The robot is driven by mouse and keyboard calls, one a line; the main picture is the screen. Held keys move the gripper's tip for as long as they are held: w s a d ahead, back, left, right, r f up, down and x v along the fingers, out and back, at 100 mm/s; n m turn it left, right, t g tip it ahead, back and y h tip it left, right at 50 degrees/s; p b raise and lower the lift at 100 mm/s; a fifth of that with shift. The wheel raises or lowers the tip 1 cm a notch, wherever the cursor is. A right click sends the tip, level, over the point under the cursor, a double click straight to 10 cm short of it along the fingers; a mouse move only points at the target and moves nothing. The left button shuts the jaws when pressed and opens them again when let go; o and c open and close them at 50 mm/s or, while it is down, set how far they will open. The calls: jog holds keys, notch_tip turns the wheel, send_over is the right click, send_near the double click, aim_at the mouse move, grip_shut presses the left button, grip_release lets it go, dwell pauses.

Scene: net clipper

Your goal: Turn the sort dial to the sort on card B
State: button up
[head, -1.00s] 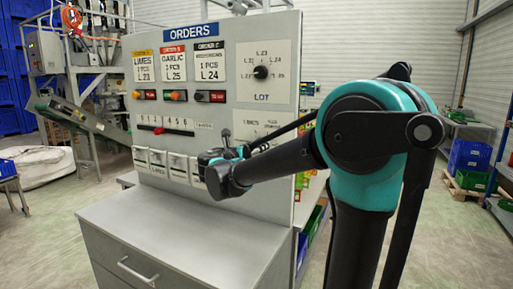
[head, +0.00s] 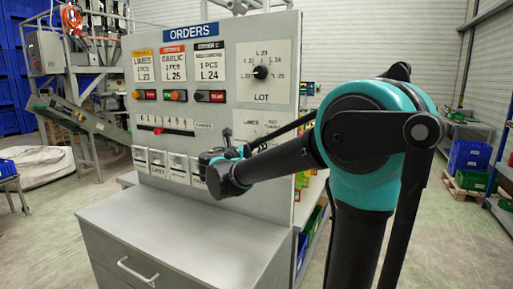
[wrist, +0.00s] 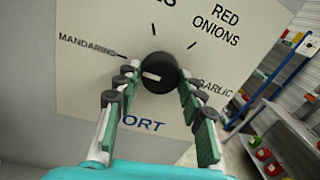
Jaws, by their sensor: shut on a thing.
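The sort dial is a black knob (wrist: 160,72) with a white mark on the left part of its face, in the wrist view. The mark is nearest the MANDARINS label (wrist: 87,46). The RED ONIONS label (wrist: 218,27) is upper right and the GARLIC label (wrist: 215,87) is right. My gripper (wrist: 159,82) is shut on the knob, one finger on each side. In the head view my gripper (head: 225,153) is at the panel's lower right, and my arm hides the dial. Card B (head: 174,63) reads GARLIC, 1 PCS, L.25.
The LOT dial (head: 260,72) is above my gripper on the orders panel (head: 220,100). A slider row (head: 165,130) and several small white units (head: 165,160) are left of my gripper. A grey cabinet top (head: 185,228) below is bare.

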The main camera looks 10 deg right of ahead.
jog(key=shift+s+d+m+t+y, duration=0.1)
jog(key=shift+m+t+y, duration=0.2)
jog(key=shift+m, duration=5.35)
jog(key=shift+m+t+y, duration=0.15)
jog(key=shift+m+y, duration=0.2)
jog(key=shift+m, duration=5.25)
jog(key=shift+s+d+m+t+y, duration=0.1)
jog(key=shift+m+t+y, duration=0.2)
jog(key=shift+m, duration=5.35)
jog(key=o, duration=1.2)
jog(key=shift+c, duration=0.2)
